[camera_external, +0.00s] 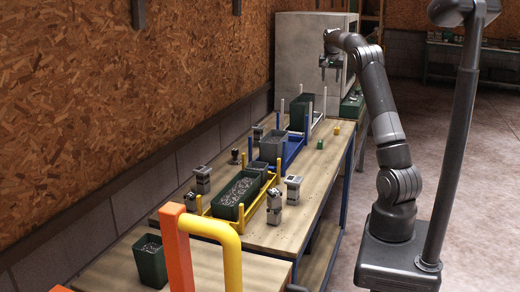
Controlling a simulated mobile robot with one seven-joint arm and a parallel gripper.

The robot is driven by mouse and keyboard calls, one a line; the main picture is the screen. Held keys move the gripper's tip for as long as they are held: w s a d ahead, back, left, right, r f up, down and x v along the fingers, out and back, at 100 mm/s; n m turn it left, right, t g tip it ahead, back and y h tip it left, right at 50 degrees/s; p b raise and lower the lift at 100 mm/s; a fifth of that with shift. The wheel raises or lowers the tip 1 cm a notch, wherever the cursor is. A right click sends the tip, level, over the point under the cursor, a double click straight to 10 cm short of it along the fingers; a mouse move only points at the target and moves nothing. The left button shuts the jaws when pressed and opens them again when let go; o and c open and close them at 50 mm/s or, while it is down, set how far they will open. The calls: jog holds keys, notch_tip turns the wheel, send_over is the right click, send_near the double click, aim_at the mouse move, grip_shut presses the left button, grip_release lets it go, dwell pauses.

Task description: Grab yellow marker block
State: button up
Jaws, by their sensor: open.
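A small yellow marker block (337,130) sits on the wooden table (262,236) near its right edge, toward the far part. My gripper (329,66) is open and hangs high above the far end of the table, with my arm bent over from the right. The gripper is well above and beyond the yellow block, apart from it. Nothing can be made out between its fingers, which are small in this view.
A small green block (320,144) lies nearer and left of the yellow one. A yellow frame holds a dark green tray (236,196); a blue frame (291,150) stands behind it. Several grey devices stand around them. An orange and yellow rail (181,248) is in the foreground.

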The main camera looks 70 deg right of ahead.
jog(key=s+d+f+m+g, duration=0.1)
jog(key=s+d+f, duration=0.25)
jog(key=d, duration=0.25)
send_near(337, 128)
jog(key=x, duration=0.4)
jog(key=shift+d+f, duration=0.25)
jog(key=x, duration=0.5)
jog(key=shift+d+f, duration=0.2)
jog(key=shift+f, duration=0.1)
jog(key=shift+c, duration=0.2)
grip_shut()
jog(key=shift+r, duration=0.1)
